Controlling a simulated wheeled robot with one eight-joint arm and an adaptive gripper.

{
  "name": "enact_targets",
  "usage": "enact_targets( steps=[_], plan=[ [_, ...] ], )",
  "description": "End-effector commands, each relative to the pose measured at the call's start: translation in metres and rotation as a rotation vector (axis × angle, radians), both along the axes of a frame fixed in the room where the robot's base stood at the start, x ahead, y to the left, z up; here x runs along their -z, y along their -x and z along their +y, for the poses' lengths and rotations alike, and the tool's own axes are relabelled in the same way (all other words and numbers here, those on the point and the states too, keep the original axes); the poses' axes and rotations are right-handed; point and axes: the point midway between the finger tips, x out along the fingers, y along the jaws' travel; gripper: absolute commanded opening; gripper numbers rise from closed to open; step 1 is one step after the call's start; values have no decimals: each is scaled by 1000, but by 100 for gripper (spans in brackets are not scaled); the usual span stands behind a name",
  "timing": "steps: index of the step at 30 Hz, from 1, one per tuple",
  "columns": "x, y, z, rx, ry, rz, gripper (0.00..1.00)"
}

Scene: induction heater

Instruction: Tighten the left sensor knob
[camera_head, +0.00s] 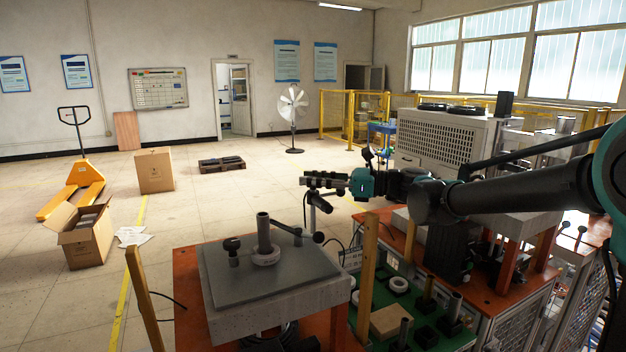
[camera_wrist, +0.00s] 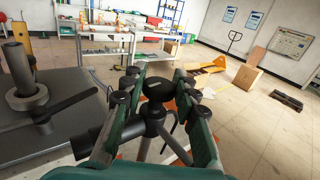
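My gripper (camera_wrist: 160,86) has its two long green fingers spread apart in the wrist view. A black round-topped knob (camera_wrist: 157,89) on a dark stand shows between the fingers; I cannot tell whether either finger touches it. A black cylinder (camera_wrist: 97,137) sticks out to the left below the fingers. In the head view my gripper (camera_head: 325,181) is level, pointing left, above the right rear of the grey plate. A black cylinder (camera_head: 319,202) hangs just under it, with a thin rod beside it. Whether this knob is the left sensor knob is unclear.
The grey plate (camera_head: 225,285) carries a post with a ring (camera_head: 264,250), a short black knob (camera_head: 232,246) and a ball-ended lever (camera_head: 287,228). Wooden posts (camera_head: 367,270) rise nearby. A white machine (camera_head: 440,143) stands behind my arm.

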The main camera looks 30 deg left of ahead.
Motion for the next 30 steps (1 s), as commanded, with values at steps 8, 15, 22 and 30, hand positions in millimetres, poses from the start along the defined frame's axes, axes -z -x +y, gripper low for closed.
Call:
enact_targets(
  steps=[8, 15, 22, 30],
  plan=[
    [0, 1, 0, 31, 0, 0, 0],
    [0, 1, 0, 125, 0, 0, 0],
    [0, 0, 0, 132, 0, 0, 0],
    [0, 0, 0, 131, 0, 0, 49]
  ],
)
